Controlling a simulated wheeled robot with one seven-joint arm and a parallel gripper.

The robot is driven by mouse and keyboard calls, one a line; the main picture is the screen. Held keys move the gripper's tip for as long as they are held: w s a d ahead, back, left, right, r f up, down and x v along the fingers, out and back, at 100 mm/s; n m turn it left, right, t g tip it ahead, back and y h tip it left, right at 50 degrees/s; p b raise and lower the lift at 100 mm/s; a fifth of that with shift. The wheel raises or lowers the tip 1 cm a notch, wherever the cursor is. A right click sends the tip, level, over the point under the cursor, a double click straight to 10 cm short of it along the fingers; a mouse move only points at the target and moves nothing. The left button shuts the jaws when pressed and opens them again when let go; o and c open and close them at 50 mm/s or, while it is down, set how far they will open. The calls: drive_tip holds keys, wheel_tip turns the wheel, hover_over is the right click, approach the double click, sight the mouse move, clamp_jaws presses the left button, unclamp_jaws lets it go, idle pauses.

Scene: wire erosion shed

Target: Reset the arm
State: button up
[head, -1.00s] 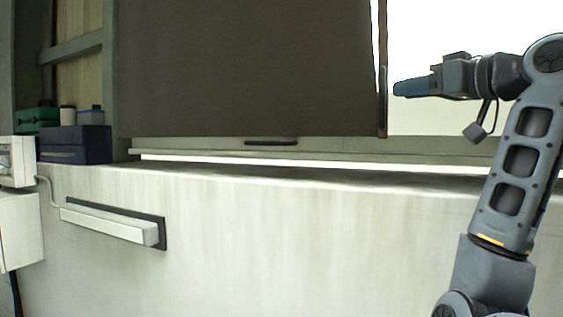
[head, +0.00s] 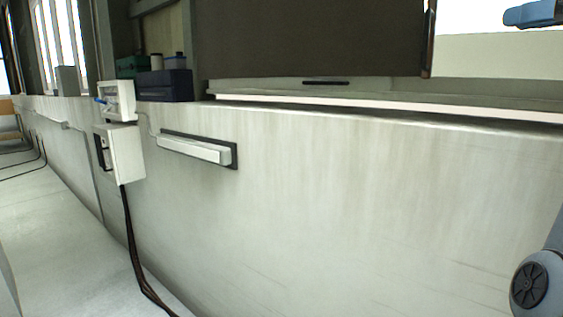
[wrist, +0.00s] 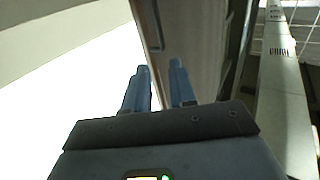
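My gripper (wrist: 160,70) shows in the wrist view with two blue fingers set apart and nothing held between them. It is open and empty. In the head view only its blue finger end (head: 535,14) shows at the top right edge, in front of the bright window area. Part of my arm (head: 535,280) shows at the lower right edge; the rest of the arm is out of view. In the wrist view a dark panel edge (wrist: 152,25) lies beyond the fingers; I cannot tell how far away.
A dark hanging panel (head: 310,35) covers part of the window above a pale wall (head: 400,200). A white bar (head: 195,149) and a grey-white box (head: 120,155) with dark cables are fixed on it. A dark blue case (head: 165,86) sits on the ledge. Floor at left looks open.

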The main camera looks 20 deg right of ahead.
drive_tip(key=w+a+f+m+g+h, duration=0.1)
drive_tip(key=w+a+f+m, duration=0.1)
drive_tip(key=f, duration=0.9)
drive_tip(key=w+a+f+m+h, duration=0.1)
drive_tip(key=w+a+f, duration=0.1)
drive_tip(key=f, duration=1)
drive_tip(key=s+a+f+m+g+h, duration=0.1)
drive_tip(key=s+a+f, duration=0.25)
drive_tip(key=f, duration=0.55)
drive_tip(key=s+a+f, duration=0.3)
drive_tip(key=a+f, duration=0.1)
drive_tip(key=f, duration=0.5)
drive_tip(key=s+a+f+n+g, duration=0.1)
drive_tip(key=s+a+f, duration=0.45)
drive_tip(key=s, duration=0.25)
drive_tip(key=s+a+f, duration=0.4)
drive_tip(key=s+f, duration=0.2)
drive_tip(key=s, duration=0.2)
drive_tip(key=s+a+r+n+y, duration=0.1)
drive_tip(key=s+a, duration=0.2)
drive_tip(key=s, duration=0.6)
drive_tip(key=s+a+r+n+y, duration=0.1)
drive_tip(key=s+a, duration=0.3)
drive_tip(key=s, duration=0.5)
drive_tip(key=shift+s+n, duration=0.3)
drive_tip(key=shift+s, duration=0.05)
